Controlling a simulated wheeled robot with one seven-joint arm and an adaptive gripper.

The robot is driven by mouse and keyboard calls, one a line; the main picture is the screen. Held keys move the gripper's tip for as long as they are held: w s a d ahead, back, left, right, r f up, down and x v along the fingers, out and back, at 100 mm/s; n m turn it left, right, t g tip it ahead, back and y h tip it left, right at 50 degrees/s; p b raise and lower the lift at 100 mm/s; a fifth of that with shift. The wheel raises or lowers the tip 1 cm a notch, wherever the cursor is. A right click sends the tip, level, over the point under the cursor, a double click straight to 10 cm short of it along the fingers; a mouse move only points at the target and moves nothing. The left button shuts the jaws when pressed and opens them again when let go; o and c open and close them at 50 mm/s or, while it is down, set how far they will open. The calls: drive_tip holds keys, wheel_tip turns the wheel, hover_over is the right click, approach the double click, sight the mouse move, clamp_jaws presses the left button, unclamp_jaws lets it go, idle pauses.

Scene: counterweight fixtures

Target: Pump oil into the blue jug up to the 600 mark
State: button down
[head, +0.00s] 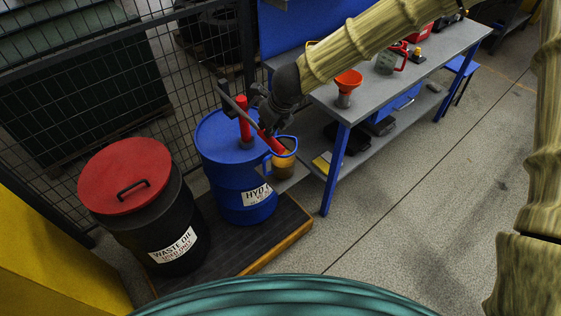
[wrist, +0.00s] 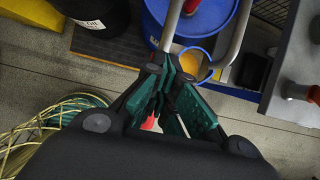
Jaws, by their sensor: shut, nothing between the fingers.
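The blue jug (head: 285,146) is clear with a blue rim and handle. It stands under the red spout (head: 271,143) of the hand pump, beside the blue drum, and holds amber oil. Its rim also shows in the wrist view (wrist: 208,56). The scale marks and the oil level against them are too small to read. The red pump (head: 244,118) stands on the drum, with a grey lever (head: 232,98) reaching up beside my gripper (head: 262,112). In the wrist view my gripper (wrist: 172,68) is shut and empty, close to the grey lever bars (wrist: 238,38); contact is unclear.
The blue drum (head: 238,180) stands on a dark pallet (head: 262,236) with a black waste oil drum (head: 170,225), red-lidded, to its left. A grey workbench (head: 325,98) on the right carries a red funnel (head: 348,80) and another jug (head: 388,60).

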wheel_tip(320, 180, up, 11)
drive_tip(key=p, duration=0.7)
drive_tip(key=shift+r, duration=0.15)
drive_tip(key=shift+f+b, duration=4.05)
drive_tip(key=shift+f, duration=1.65)
wheel_tip(320, 180, up, 11)
drive_tip(key=p, duration=0.8)
drive_tip(key=shift+r+p, duration=0.2)
drive_tip(key=shift+p, duration=0.1)
